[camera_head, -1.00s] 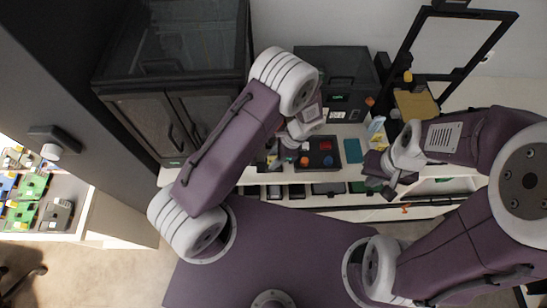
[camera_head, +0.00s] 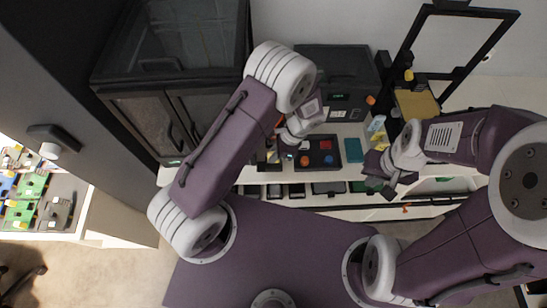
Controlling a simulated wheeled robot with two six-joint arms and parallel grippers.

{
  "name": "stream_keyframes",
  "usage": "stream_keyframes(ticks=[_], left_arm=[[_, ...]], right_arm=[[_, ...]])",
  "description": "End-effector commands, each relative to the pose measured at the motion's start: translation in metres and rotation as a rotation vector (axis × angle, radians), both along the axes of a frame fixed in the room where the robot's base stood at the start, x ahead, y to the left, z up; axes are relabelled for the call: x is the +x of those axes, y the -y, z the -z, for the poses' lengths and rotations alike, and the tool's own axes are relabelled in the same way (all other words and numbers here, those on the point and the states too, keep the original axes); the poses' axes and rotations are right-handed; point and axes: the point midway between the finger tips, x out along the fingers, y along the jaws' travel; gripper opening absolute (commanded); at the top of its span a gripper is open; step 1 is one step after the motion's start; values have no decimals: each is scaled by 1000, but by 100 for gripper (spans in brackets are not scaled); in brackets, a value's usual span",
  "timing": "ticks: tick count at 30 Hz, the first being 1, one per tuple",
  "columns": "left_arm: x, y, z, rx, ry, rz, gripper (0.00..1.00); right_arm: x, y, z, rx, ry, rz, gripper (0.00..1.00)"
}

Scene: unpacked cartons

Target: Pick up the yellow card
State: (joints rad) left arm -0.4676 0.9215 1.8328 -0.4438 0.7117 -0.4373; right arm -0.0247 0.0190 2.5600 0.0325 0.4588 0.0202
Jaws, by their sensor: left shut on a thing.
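My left gripper (camera_head: 283,152) is over the left part of the white table, beside a dark tray, and is shut. A small yellow patch, which looks like the yellow card (camera_head: 272,156), shows at its fingers. The gripper and wrist hide most of it, so its outline and its exact contact with the table are too small to tell. My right gripper (camera_head: 390,187) is over the table's front edge at right, apart from the card. Its fingers are too small to tell open from shut.
A yellow-and-white packet (camera_head: 377,124) stands further right. A dark case (camera_head: 345,70) is behind. Several dark boxes line the front shelf.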

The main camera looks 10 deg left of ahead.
Motion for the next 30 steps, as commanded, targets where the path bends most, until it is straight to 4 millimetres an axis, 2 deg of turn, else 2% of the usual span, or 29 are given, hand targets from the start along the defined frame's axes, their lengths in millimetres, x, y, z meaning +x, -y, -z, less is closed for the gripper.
stream_keyframes(ticks=[3, 12, 18, 22, 30], left_arm=[[1, 1, -20, -4, 6, 0, 0], [-31, 67, -60, -4, 4, 7, 0], [-46, 97, -82, -3, 2, 3, 0], [-50, 104, -88, -1, 0, 2, 0], [-51, 105, -90, 1, -1, 1, 0]], right_arm=[[0, 0, 9, 0, 0, 0, 0], [0, 0, 27, 0, 0, 0, 0], [0, 0, 33, 0, 0, 0, 0], [0, 0, 34, 0, 0, 0, 0], [0, 0, 33, 0, 0, 0, 0]])
